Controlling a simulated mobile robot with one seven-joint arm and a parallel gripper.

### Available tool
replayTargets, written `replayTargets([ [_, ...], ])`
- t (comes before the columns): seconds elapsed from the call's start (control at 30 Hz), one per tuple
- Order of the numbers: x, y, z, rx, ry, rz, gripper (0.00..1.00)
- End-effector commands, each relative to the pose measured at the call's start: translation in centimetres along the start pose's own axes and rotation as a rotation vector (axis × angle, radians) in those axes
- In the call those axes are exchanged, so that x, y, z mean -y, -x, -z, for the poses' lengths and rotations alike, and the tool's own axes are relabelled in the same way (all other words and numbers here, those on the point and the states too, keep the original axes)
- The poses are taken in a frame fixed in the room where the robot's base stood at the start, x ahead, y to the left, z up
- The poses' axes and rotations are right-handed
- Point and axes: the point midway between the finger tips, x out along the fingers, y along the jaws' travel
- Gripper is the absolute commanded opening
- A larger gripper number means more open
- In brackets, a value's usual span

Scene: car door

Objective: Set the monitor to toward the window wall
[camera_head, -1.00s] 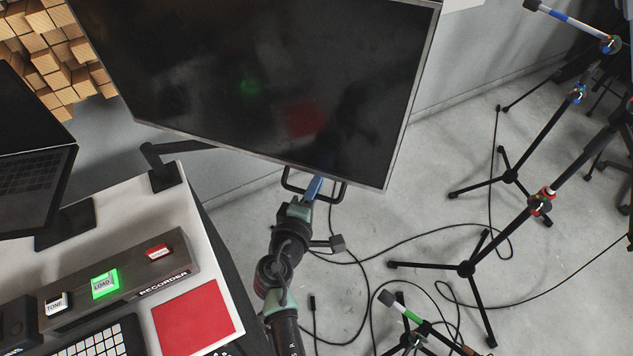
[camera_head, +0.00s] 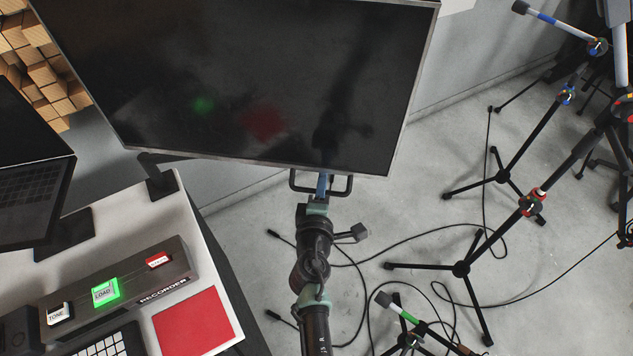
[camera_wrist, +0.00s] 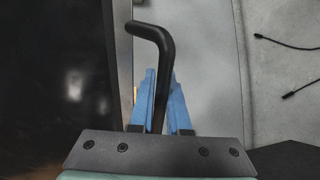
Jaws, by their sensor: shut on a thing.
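The monitor (camera_head: 240,75) is a large dark screen with a thin silver frame on a dark arm fixed to the desk. A black handle (camera_head: 342,187) hangs below its lower edge. My gripper (camera_head: 322,184) is at this handle, just under the monitor. In the wrist view, the blue fingers of my gripper (camera_wrist: 160,100) are shut on the black handle bar (camera_wrist: 158,50), one finger on each side. The monitor's dark screen (camera_wrist: 60,80) fills the left of the wrist view. The lower end of the handle is hidden between the fingers.
A desk at lower left holds a laptop (camera_head: 30,190), a recorder box (camera_head: 125,285) with a lit green button, and a red square (camera_head: 193,321). Microphone stands (camera_head: 461,269) stand on the right. Cables (camera_head: 430,225) lie on the floor. A grey wall (camera_head: 480,60) runs behind the monitor.

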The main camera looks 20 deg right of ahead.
Motion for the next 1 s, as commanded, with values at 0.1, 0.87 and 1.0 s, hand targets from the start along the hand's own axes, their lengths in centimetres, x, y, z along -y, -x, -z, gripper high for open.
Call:
replayTargets([
  [0.1,-0.4,-0.7,-0.6,-0.035,0.007,0.0,0.0],
  [0.87,-1.2,-4.8,-2.5,-0.26,0.055,-0.003,0.0],
  [1.0,-1.3,-6.1,-2.9,-0.329,0.07,-0.003,0.0],
])
